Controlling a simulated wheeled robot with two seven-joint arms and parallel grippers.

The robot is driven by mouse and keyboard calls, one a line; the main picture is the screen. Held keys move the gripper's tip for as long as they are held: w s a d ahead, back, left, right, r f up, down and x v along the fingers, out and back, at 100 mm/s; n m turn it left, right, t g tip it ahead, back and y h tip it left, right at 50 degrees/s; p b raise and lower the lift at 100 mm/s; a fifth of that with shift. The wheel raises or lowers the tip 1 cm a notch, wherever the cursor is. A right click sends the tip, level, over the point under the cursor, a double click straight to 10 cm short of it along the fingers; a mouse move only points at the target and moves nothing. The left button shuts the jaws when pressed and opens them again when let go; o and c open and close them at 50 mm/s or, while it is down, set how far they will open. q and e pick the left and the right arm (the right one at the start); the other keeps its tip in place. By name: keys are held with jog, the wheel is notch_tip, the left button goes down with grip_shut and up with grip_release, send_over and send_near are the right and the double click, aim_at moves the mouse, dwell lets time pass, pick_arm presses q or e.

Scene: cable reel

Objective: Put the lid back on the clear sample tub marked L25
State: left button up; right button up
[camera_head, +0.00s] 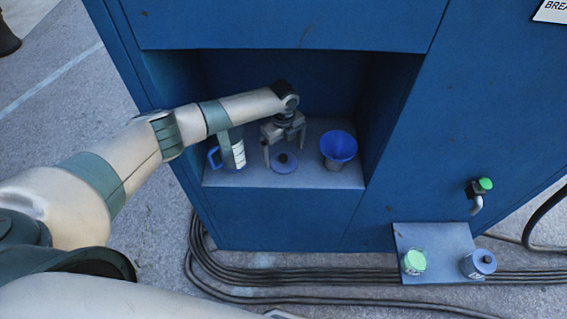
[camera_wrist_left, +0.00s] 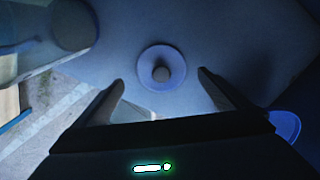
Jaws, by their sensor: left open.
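A round blue lid (camera_head: 285,166) with a dark knob lies flat on the floor of the blue cabinet's recess; it also shows in the left wrist view (camera_wrist_left: 147,79). My left gripper (camera_head: 284,150) points down over the lid, open, with a finger to either side of the knob. In the left wrist view, its fingertips (camera_wrist_left: 161,79) flank the lid and nothing is held. Two small tubs stand on a low grey shelf: one with a green top (camera_head: 414,261) and one with a blue top and dark knob (camera_head: 477,267). Their markings are unreadable. My right gripper is out of view.
In the recess, a jug with a blue handle (camera_head: 238,153) stands left of the gripper and a blue funnel-like bowl (camera_head: 338,146) stands right. The recess walls enclose them. A valve with a green knob (camera_head: 485,184) juts out above the low shelf (camera_head: 440,238). Cables (camera_head: 330,279) run along the floor.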

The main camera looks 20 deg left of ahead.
aim_at(284, 158)
pick_arm(q)
jog(key=shift+w+d+f+b, duration=0.15)
jog(key=shift+f+b, duration=1.15)
jog(key=shift+f, duration=0.6)
jog(key=c, duration=1.1)
